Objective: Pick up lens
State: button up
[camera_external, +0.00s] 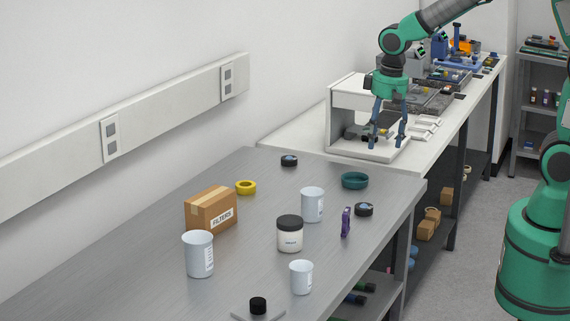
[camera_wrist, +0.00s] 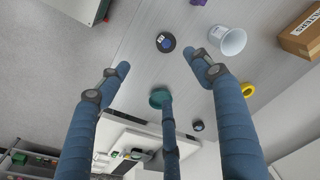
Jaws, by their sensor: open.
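My gripper (camera_external: 387,140) has blue fingers spread apart with nothing between them. In the external view it hangs in front of the white box-shaped instrument (camera_external: 344,101) on the far bench. In the wrist view the open fingers (camera_wrist: 160,72) point toward the grey table. No thing is plainly a lens. Two small black round discs could be one: a disc with a light mark (camera_external: 363,209), also in the wrist view (camera_wrist: 165,42), and a farther disc (camera_external: 289,160), also in the wrist view (camera_wrist: 197,126). Both are apart from my fingers.
The white bench holds more equipment. The table's front left is clear.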

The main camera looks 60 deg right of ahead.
jog(key=g+p, duration=0.1)
jog(key=p, duration=0.1)
send_over(363, 203)
notch_tip(363, 203, down, 7)
jog(key=shift+m, duration=0.4)
jog(key=shift+f, duration=0.1)
jog(key=shift+w+f+b, duration=0.1)
jog(key=shift+f+b, duration=0.4)
jog(key=shift+f, duration=3.75)
jog(key=shift+f+b, duration=0.5)
jog(key=shift+f, duration=2.1)
jog(key=c, duration=1.3)
